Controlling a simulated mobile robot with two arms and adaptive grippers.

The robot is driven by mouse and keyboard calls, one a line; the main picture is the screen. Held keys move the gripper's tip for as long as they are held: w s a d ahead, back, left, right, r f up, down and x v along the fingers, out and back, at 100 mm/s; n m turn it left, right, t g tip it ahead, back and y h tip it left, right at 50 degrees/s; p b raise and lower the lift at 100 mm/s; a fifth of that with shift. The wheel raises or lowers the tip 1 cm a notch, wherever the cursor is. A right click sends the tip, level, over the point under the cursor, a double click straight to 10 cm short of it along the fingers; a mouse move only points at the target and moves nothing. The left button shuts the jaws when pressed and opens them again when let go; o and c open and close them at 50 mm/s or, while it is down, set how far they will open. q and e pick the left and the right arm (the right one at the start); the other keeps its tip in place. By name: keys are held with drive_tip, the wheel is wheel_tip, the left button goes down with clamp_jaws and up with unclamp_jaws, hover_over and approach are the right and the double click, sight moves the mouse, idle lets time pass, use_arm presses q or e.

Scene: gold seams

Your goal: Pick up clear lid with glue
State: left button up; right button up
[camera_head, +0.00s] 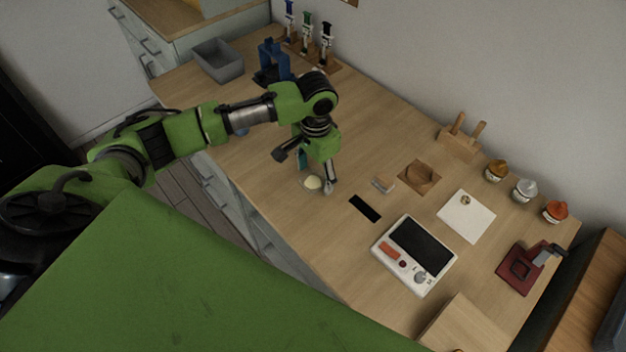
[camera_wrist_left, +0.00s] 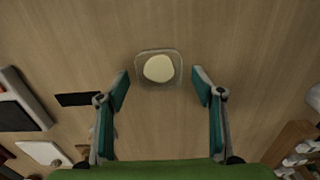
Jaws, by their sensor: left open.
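The clear lid (camera_wrist_left: 141,79) is a small, transparent, rounded square lying on the wooden table, with a pale cream blob of glue (camera_wrist_left: 158,68) in its middle. In the head view the glue (camera_head: 313,183) shows as a pale spot beneath my left gripper, and the lid's edges are faint. My left gripper (camera_wrist_left: 161,87) is open and empty. In the left wrist view its two teal finger pads stand either side of the lid, apart from it. In the head view the gripper (camera_head: 306,172) points down over the lid. My right gripper is not in view.
The table's front edge is close.

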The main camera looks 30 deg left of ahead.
use_arm(q)
drive_tip(key=c, duration=0.8)
drive_tip(key=shift+c, duration=0.2)
